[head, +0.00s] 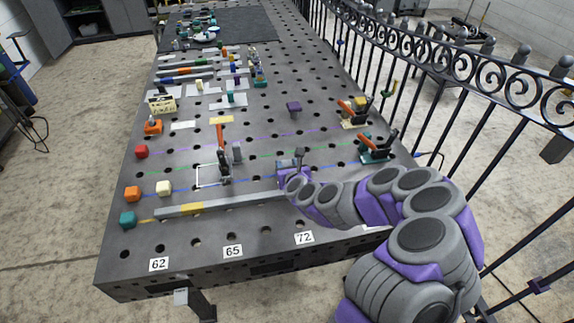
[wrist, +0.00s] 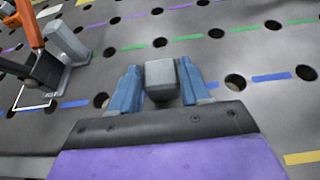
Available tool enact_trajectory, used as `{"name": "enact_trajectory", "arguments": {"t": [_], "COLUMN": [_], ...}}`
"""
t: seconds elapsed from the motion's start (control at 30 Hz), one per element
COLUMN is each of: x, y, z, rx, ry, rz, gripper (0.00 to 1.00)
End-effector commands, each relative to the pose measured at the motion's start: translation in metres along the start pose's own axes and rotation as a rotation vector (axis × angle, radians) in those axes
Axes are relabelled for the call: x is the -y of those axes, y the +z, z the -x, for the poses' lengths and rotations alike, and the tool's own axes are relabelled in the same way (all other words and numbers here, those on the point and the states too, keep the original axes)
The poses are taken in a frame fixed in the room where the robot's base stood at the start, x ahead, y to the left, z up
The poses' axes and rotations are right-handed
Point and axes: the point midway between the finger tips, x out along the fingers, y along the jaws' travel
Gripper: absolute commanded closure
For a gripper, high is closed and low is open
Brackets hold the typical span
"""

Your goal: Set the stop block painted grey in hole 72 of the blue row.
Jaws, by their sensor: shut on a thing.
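My gripper (head: 291,165) is low over the blue row on the perforated table. In the wrist view its two blue fingers (wrist: 163,88) are shut on a grey block (wrist: 161,76), which stands upright between them. The block's lower end is hidden by the gripper, so I cannot tell whether it is in a hole. The blue dashed line (wrist: 272,77) runs to both sides of the fingers, with open holes (wrist: 235,82) along it.
A grey bar with a yellow band (head: 215,206) lies in front. Two more clamps (head: 376,148) (head: 354,112) stand at the right, near a black railing (head: 480,130).

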Motion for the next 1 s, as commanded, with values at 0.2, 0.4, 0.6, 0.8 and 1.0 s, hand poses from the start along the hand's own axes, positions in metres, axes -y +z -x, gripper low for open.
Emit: {"name": "enact_trajectory", "arguments": {"t": [0.2,0.4,0.6,0.8,1.0], "x": [0.002,0.002,0.003,0.003,0.003], "y": [-0.003,-0.006,-0.010,-0.013,-0.014], "z": [-0.002,-0.003,-0.004,-0.006,-0.006], "rx": [0.001,0.001,0.001,0.000,-0.002], "ry": [-0.004,-0.004,-0.004,-0.004,-0.003], "rz": [0.000,-0.001,-0.001,-0.001,-0.002], "gripper": [1.00,1.00,1.00,0.53,0.34]}}
